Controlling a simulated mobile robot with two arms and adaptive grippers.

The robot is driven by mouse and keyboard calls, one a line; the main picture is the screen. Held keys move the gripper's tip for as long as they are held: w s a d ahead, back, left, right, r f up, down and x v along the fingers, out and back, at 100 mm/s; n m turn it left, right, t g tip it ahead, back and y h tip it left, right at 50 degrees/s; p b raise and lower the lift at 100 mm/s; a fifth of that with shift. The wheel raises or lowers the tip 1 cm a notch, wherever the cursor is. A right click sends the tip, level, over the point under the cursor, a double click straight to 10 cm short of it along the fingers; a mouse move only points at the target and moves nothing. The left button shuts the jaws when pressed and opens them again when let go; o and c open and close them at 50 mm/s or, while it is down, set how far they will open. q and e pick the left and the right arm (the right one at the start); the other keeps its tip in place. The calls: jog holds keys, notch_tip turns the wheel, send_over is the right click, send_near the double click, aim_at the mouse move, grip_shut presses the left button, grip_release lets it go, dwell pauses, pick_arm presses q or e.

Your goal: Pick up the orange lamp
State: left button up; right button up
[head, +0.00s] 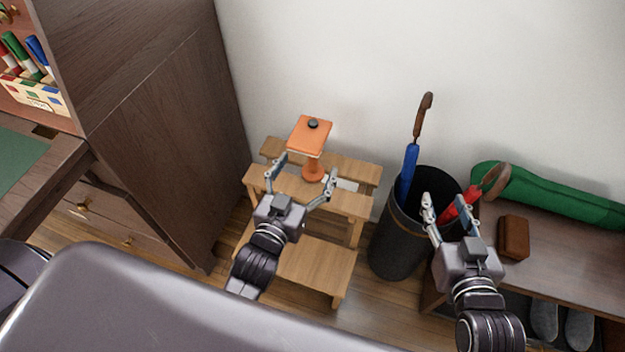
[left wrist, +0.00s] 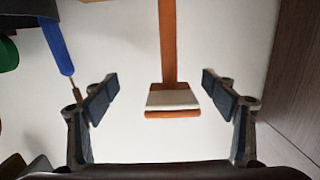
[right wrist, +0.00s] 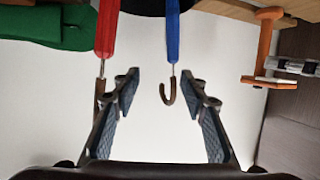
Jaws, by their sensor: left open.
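The orange lamp (head: 310,138) stands upright on the upper step of a wooden step stool (head: 290,188) against the wall. It has a flat orange shade with a dark knob on top and a round base. My left gripper (head: 306,170) is open and empty in front of the lamp, its fingers to either side of the stem's lower part in the head view. In the left wrist view, the lamp's stem and shade (left wrist: 172,100) appear inverted, beyond and between the open fingers (left wrist: 160,83). My right gripper (head: 450,212) is open and empty in front of the umbrella bin.
A dark bin (head: 395,245) holds a blue umbrella (head: 408,175) and a red umbrella (head: 462,206). A dark wooden cabinet (head: 165,130) borders the stool on the left.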

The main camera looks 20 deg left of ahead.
aim_at(305, 155)
pick_arm(q)
jog(key=r, duration=0.1)
jog(key=w+r+b, duration=0.1)
jog(key=r+t, duration=0.1)
jog(key=shift+w+a+r, duration=0.25)
jog(key=shift+w+a, duration=0.05)
jog(key=shift+w, duration=0.05)
jog(key=shift+w+b, duration=0.4)
jog(key=shift+w, duration=0.35)
jog(key=w, duration=0.1)
jog(key=w+b, duration=0.1)
jog(key=w, duration=0.2)
jog(key=shift+w+a+r, duration=0.2)
jog(key=shift+w+a, duration=0.05)
jog(key=shift+w, duration=0.1)
jog(key=shift+r, duration=0.1)
jog(key=c, duration=2)
pick_arm(e)
notch_tip(305, 155, up, 14)
jog(key=a+t+y, duration=0.1)
jog(key=t+y, duration=0.1)
jog(key=t, duration=0.4)
jog(key=shift+s+a+r+t, duration=0.2)
jog(key=shift+t, duration=0.1)
